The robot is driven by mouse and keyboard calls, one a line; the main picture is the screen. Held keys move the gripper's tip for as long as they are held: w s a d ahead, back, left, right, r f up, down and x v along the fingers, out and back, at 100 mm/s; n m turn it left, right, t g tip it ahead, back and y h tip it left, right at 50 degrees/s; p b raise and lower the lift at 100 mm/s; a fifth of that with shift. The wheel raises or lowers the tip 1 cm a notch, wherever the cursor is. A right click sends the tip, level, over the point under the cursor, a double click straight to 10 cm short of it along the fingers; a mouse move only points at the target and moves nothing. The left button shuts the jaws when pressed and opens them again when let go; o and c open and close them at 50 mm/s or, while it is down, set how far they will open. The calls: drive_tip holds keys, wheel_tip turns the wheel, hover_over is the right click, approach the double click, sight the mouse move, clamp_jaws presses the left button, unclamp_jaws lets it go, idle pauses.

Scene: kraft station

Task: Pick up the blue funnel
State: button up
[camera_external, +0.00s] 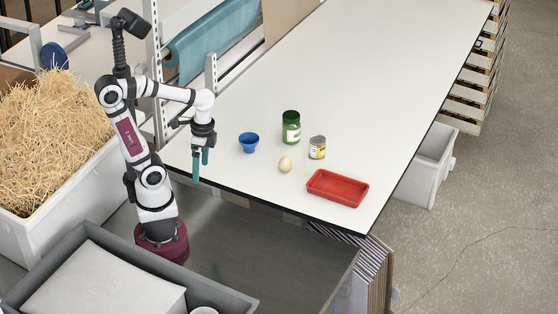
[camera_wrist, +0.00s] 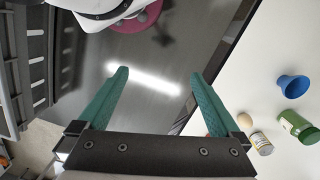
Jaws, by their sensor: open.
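The blue funnel (camera_external: 249,142) stands on the white tabletop, left of the green jar, with its wide mouth up. It also shows in the wrist view (camera_wrist: 293,87) at the right edge. My gripper (camera_external: 201,165) hangs fingers down near the table's left front edge, left of the funnel and apart from it. In the wrist view its two teal fingers (camera_wrist: 158,82) are spread wide with nothing between them, over the grey metal surface. The funnel lies outside the fingers, to their right.
A green jar (camera_external: 291,127), a small labelled can (camera_external: 317,147), an egg (camera_external: 285,164) and a red tray (camera_external: 337,188) stand right of the funnel. The table (camera_external: 370,75) is bare behind them. A straw-filled bin (camera_external: 50,140) and a grey crate (camera_external: 235,304) flank my base.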

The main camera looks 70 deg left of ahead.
sight(249, 141)
drive_tip(key=w+a+f+t+h, duration=0.2)
drive_tip(key=w+a+h, duration=0.2)
drive_tip(key=w+a, duration=0.3)
drive_tip(key=w+a+f+t+h, duration=0.2)
drive_tip(key=w+a+f+h, duration=0.15)
drive_tip(key=w, duration=0.45)
drive_tip(key=a+f+t, duration=0.2)
drive_tip(key=a+t, duration=0.1)
drive_tip(key=a, duration=0.4)
drive_tip(key=a+f+t+y, duration=0.1)
drive_tip(key=a+f+t, duration=0.2)
drive_tip(key=a, duration=0.5)
drive_tip(key=a+f+n+t+y, duration=0.1)
drive_tip(key=a+f+t, duration=0.2)
drive_tip(key=a, duration=0.4)
drive_tip(key=shift+a+f+y, duration=0.1)
drive_tip(key=shift+a+y, duration=0.15)
drive_tip(key=shift+a, duration=0.05)
drive_tip(key=x, duration=1.1)
drive_tip(key=shift+w+a+f, duration=0.15)
drive_tip(key=shift+w+a, duration=0.05)
drive_tip(key=shift+w, duration=0.2)
drive_tip(key=c, duration=1.1)
